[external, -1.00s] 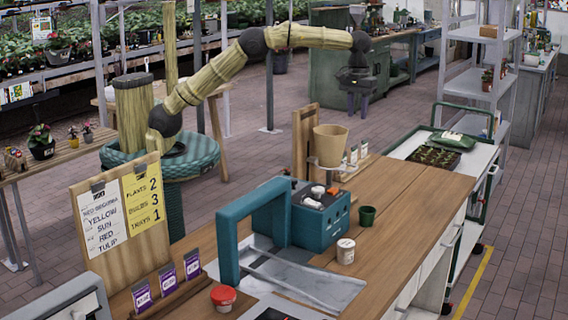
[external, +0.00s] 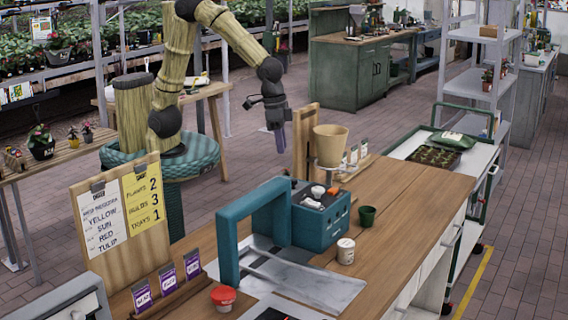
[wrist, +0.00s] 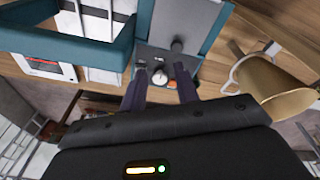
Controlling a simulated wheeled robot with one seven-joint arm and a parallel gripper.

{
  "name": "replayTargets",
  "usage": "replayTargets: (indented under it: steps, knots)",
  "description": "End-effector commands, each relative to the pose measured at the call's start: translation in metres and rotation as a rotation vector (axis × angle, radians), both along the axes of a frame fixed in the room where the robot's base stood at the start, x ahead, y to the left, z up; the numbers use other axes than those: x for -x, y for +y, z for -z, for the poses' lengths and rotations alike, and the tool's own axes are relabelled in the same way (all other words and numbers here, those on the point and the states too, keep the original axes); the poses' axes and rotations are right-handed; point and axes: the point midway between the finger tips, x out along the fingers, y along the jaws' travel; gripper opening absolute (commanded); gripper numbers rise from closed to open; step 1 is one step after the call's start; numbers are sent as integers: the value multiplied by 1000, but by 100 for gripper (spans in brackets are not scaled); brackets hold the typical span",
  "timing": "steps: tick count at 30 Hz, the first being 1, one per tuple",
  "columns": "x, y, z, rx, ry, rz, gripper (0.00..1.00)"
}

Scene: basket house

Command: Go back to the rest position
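My gripper (external: 280,141) hangs pointing down behind the workbench (external: 400,215), left of the tan pot. In the wrist view, its two dark fingers (wrist: 160,92) stand apart with a gap between them, and nothing is held. Through that gap I see the control face of the teal machine (wrist: 172,62), with a white knob and an orange-red button. The teal machine (external: 320,218) sits on the bench in front of the gripper, apart from it.
The tan pot (external: 330,143) sits in a holder beside a wooden board (external: 305,150). A sign board (external: 120,210) rises at the left. The bench's right part is mostly clear.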

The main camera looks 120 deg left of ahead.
Motion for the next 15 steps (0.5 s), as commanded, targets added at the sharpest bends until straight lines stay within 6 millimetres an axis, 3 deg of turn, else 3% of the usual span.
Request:
replayTargets:
  steps: [3,9,15]
  knots:
    - [37,-26,11,-21,-17,145,31]
    - [96,-58,30,-57,-46,372,31]
    - [124,-68,39,-75,-60,473,31]
